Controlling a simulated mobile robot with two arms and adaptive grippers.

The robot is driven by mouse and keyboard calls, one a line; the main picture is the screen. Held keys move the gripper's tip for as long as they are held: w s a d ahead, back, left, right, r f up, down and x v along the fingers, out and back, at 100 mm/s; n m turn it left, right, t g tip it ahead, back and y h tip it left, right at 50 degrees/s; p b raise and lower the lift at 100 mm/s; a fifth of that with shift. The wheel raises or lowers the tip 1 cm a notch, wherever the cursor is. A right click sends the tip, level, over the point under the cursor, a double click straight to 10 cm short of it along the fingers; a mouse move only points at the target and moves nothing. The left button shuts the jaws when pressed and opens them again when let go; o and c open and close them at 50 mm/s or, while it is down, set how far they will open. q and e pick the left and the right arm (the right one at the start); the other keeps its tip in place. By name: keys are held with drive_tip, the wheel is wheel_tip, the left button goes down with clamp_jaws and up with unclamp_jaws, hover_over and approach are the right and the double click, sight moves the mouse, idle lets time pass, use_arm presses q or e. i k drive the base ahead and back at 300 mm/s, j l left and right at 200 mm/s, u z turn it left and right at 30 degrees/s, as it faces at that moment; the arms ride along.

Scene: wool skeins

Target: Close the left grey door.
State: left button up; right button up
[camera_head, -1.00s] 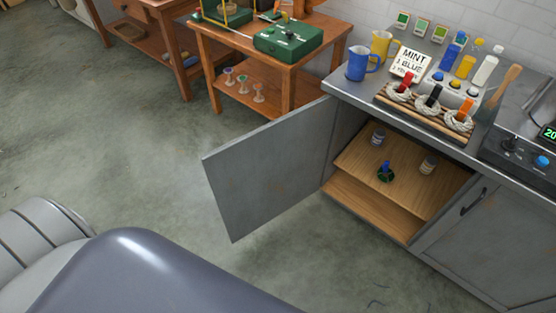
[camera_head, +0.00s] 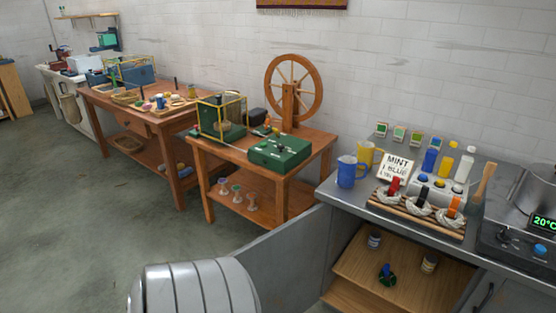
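The left grey door (camera_head: 283,262) stands wide open, swung out to the left from the grey cabinet under the metal counter. Its lower part is cut off by the frame's bottom edge, and my own rounded grey arm part covers some of its near side. The open cabinet shows a wooden shelf (camera_head: 400,262) with two small jars and a dark green item with a blue top on it. Neither of my grippers is in view.
The counter (camera_head: 345,199) holds a blue jug (camera_head: 348,172), a sign, bottles and a rack of wool skeins (camera_head: 418,214). A wooden table (camera_head: 222,152) with a green case and spinning wheel (camera_head: 292,90) stands left of the cabinet. Open floor (camera_head: 75,230) lies at left.

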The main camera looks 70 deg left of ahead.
sight(285, 265)
drive_tip(key=k+j, duration=0.1)
drive_tip(key=j, duration=0.35)
drive_tip(key=k+j, duration=0.1)
drive_tip(key=j, duration=0.3)
drive_tip(key=k+j, duration=0.15)
drive_tip(key=j, duration=0.3)
drive_tip(key=k+j, duration=0.1)
drive_tip(key=j, duration=0.35)
drive_tip(key=k+j, duration=0.1)
drive_tip(key=j, duration=0.35)
drive_tip(key=k+j, duration=0.1)
drive_tip(key=j, duration=0.3)
